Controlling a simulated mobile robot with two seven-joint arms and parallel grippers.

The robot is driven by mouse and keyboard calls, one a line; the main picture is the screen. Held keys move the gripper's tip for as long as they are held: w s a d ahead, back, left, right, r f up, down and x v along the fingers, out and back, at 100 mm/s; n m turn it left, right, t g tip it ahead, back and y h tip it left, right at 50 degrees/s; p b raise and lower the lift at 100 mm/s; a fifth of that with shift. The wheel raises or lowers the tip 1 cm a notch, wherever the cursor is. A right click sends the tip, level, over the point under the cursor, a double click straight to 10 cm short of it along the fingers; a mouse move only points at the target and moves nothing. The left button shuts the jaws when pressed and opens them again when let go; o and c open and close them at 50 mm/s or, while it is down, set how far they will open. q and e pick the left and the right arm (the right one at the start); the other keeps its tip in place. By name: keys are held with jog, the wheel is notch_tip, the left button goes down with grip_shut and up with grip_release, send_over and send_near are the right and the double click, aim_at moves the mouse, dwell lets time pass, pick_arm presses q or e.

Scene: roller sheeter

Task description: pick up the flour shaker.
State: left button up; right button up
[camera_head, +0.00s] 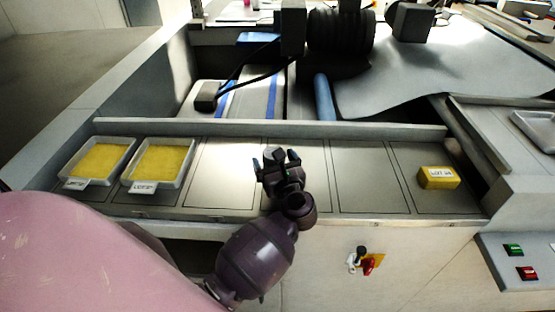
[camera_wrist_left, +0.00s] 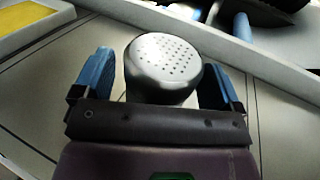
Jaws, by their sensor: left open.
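The flour shaker (camera_wrist_left: 165,65) shows in the left wrist view as a grey metal cylinder with a domed, perforated top. It stands on the pale work surface between the two blue-padded fingers of my left gripper (camera_head: 275,160). The fingers are open, one on each side of the shaker, with visible gaps to it. In the head view the gripper is over the middle of the front ledge and largely hides the shaker. My right gripper is not in view.
Two white trays of yellow material, left (camera_head: 69,173) and right (camera_head: 134,175), stand on the ledge's left part. A yellow labelled block (camera_head: 438,178) lies at its right. A raised rail (camera_head: 350,131) runs behind. The ledge between gripper and block is clear.

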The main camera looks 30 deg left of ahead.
pick_arm(q)
jog(key=shift+c, duration=0.3)
jog(key=c, duration=1.1)
jog(key=shift+o, duration=0.2)
notch_tip(320, 180, up, 20)
